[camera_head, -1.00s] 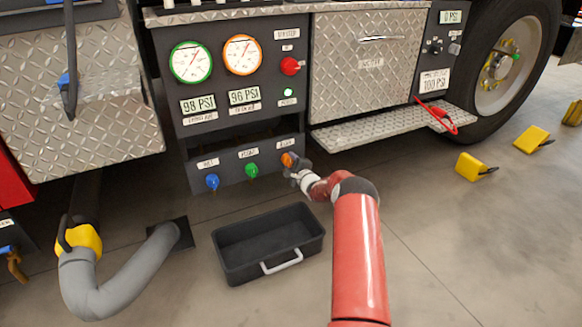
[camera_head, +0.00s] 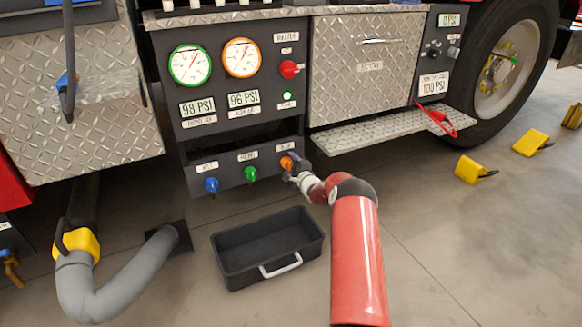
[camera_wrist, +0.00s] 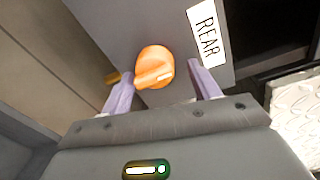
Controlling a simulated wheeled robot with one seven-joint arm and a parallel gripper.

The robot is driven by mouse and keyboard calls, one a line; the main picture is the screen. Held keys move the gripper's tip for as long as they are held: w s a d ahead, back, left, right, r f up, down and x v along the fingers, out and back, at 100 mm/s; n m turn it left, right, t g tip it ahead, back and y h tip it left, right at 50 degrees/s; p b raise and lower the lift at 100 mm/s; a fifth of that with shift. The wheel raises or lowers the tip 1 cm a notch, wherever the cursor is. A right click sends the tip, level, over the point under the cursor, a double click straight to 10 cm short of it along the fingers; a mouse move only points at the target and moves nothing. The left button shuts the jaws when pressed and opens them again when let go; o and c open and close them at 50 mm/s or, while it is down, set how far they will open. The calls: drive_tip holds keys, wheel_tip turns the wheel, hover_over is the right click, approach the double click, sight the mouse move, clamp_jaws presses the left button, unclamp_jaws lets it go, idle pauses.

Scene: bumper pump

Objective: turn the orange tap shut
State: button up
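The orange tap (camera_head: 286,163) is the rightmost of three taps on the low dark panel, under a white label. In the wrist view the orange tap (camera_wrist: 154,67) shows a round knob with a raised grip bar, beside a label reading REAR. My gripper (camera_wrist: 160,82) is open, with one pale finger on each side of the tap and gaps between. Whether either finger touches the knob cannot be told. In the head view my gripper (camera_head: 296,168) is right at the tap and partly hides it.
A blue tap (camera_head: 211,185) and a green tap (camera_head: 250,174) sit left on the same panel. A black tray (camera_head: 232,270) lies on the floor below. A metal step (camera_head: 375,132) juts out to the right. A thick grey hose (camera_head: 115,290) lies at left.

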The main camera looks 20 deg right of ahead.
drive_tip(key=shift+s+a+f, duration=0.1)
drive_tip(key=shift+s, duration=0.05)
drive_tip(key=s+p, duration=0.1)
drive_tip(key=s, duration=0.6)
drive_tip(key=shift+s+d+r, duration=0.2)
drive_tip(key=shift+s+r, duration=0.05)
idle(0.3)
